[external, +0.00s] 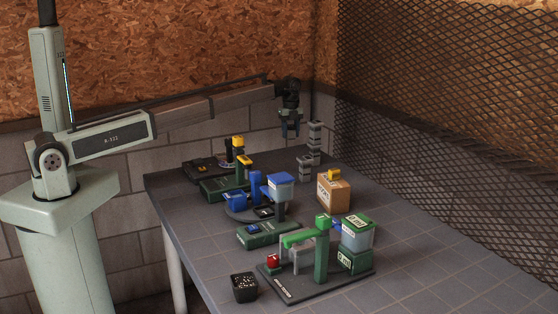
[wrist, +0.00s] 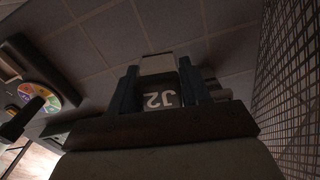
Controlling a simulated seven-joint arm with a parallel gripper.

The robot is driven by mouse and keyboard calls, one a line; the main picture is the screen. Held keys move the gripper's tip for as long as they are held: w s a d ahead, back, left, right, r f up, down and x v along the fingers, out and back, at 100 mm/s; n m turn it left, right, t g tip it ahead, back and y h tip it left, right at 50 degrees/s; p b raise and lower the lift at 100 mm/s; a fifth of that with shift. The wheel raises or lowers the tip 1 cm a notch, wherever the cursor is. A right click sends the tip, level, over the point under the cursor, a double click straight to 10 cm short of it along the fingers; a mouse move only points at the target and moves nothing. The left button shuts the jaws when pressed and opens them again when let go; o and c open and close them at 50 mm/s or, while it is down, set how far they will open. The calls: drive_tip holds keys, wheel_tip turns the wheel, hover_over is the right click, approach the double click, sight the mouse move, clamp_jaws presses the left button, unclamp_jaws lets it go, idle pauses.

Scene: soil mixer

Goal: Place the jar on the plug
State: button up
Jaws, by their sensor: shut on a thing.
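My gripper (external: 290,129) hangs above the back of the table, pointing down. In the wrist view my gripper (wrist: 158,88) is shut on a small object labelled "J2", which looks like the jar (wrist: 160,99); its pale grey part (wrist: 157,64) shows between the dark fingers. The held object is hard to make out in the external view. Other lidded jars stand on the table: a blue-lidded one (external: 280,187) on a stand and a green-lidded one (external: 358,232) on a green base. I cannot tell which part is the plug.
Stacked grey pieces (external: 314,143) stand right of my gripper. A dark base (external: 203,169) with a coloured disc (wrist: 39,96) lies left. A cardboard box (external: 333,193) and green machine (external: 321,250) stand nearer. Mesh fencing (external: 450,95) borders the right. The table's right side is clear.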

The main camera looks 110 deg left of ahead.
sight(293, 123)
drive_tip(key=r, duration=1.1)
drive_tip(key=shift+w+d+r, duration=0.15)
drive_tip(key=shift+w+r, duration=0.1)
drive_tip(key=w+d+m, duration=0.4)
drive_tip(key=w+d, duration=2.1)
drive_tip(key=d, duration=0.2)
drive_tip(key=w+d+m, duration=0.2)
drive_tip(key=w+d, duration=0.4)
drive_tip(key=d, duration=0.7)
drive_tip(key=w+d+m, duration=0.1)
drive_tip(key=w+d, duration=0.4)
drive_tip(key=d, duration=0.8)
drive_tip(key=shift+w+d+f, duration=0.1)
drive_tip(key=shift+f, duration=3.75)
drive_tip(key=shift+w+d+f, duration=0.1)
drive_tip(key=shift+f, duration=3.7)
drive_tip(key=shift+f, duration=0.1)
drive_tip(key=o, duration=1.1)
drive_tip(key=shift+c, duration=0.2)
